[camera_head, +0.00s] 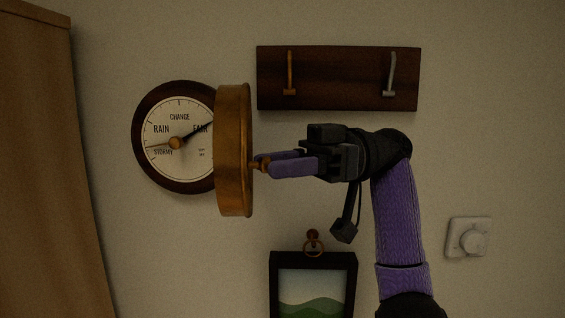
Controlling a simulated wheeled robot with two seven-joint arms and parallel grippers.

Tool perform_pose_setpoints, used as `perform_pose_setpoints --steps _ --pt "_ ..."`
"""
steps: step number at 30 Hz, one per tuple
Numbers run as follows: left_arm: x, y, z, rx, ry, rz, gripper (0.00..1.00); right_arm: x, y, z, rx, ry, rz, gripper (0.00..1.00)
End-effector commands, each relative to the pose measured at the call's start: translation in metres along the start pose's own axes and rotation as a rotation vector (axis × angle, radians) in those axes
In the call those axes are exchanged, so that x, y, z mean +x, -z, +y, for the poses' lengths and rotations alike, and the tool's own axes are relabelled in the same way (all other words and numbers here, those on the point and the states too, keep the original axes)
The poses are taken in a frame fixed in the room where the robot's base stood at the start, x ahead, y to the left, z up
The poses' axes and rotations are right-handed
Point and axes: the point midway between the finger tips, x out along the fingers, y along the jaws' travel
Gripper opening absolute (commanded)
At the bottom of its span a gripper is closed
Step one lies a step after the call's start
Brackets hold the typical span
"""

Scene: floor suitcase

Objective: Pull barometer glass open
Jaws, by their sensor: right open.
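The barometer (179,137) is a round dial on the wall in the left half of the head view, with a dark wooden rim and a cream face. Its glass in a brass ring (234,150) is swung out from the dial, seen nearly edge-on, and hides the dial's right edge. A small brass knob (260,163) sticks out from the ring's right side. My right gripper (268,165) is open, with its purple fingers at the knob. I cannot tell whether they touch it. My left gripper is not in view.
A dark wooden board (338,78) with two hooks hangs above my right gripper. A framed picture (312,284) hangs below on a ring.

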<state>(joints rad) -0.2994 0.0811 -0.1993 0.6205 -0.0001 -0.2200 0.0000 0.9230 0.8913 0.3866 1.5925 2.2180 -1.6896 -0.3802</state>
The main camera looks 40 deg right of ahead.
Motion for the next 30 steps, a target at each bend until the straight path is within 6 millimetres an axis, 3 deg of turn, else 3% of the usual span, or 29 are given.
perform_pose_setpoints --steps 3,13,22,30 --pt "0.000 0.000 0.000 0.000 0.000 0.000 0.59 0.000 0.000 0.000 0.000 0.000 0.001 0.60" --pt "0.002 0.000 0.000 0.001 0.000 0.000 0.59 -0.008 0.000 0.001 0.001 -0.003 0.001 0.60" --pt "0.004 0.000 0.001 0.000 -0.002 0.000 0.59 -0.077 0.001 0.000 0.001 -0.004 0.006 0.60" --pt "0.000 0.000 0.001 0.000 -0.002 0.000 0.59 -0.100 0.000 0.000 0.001 -0.001 0.001 0.60"
